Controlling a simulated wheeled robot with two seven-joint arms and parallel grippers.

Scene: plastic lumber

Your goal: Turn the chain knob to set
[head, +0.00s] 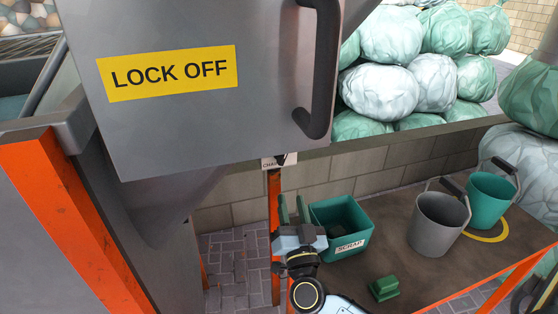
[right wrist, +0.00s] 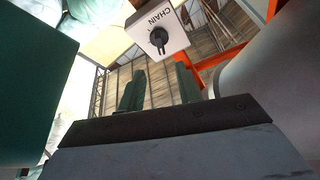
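The chain knob (right wrist: 158,40) is a dark round knob with a pointer, on a white box (right wrist: 172,29) marked CHAIN. In the head view the box (head: 267,164) is small and sits on an orange post under the grey panel; the knob is seen edge-on at its right. My right gripper (head: 292,208) is below the box, its two green fingers pointing up towards it. In the right wrist view the fingers (right wrist: 160,88) are apart with nothing between them, and the knob is beyond their tips, untouched. My left gripper is not in view.
A grey panel (head: 190,120) with a LOCK OFF label and dark handle (head: 322,70) hangs above. A green SCRAP bin (head: 345,245) is close right of my gripper. A green block (head: 384,288), a grey bucket (head: 437,222) and a teal bucket (head: 490,200) stand on the brown bench.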

